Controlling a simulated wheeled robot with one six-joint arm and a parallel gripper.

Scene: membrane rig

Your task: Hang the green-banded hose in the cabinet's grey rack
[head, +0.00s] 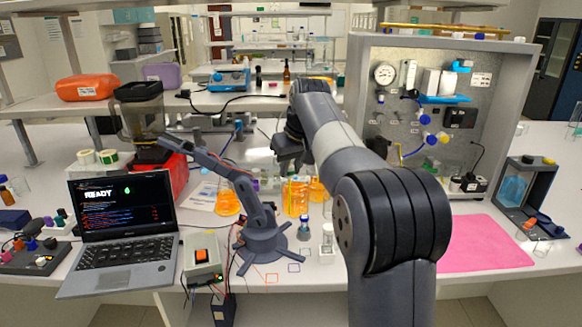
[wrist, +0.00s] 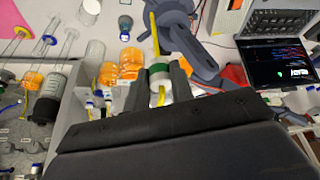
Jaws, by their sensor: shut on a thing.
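In the wrist view my gripper (wrist: 160,78) is shut on the hose's white fitting with a green band (wrist: 157,71). Yellow hose (wrist: 153,38) shows above and below the fitting. In the head view my gripper (head: 288,148) is a dark shape left of the cabinet, and I cannot make out the hose there. The grey cabinet (head: 356,110) stands open to the front at the right, with a gauge, blue and yellow fittings and tubing on its back panel. In the wrist view its grey wall (wrist: 72,108) is at lower left. I cannot clearly tell the grey rack.
Orange-filled flasks (head: 297,197) stand on the bench below my gripper. A small grey robot arm (head: 262,235) and a laptop (head: 122,225) are to the left. A pink mat (head: 480,245) lies clear before the cabinet. Yellow rods (head: 440,29) lie on its top.

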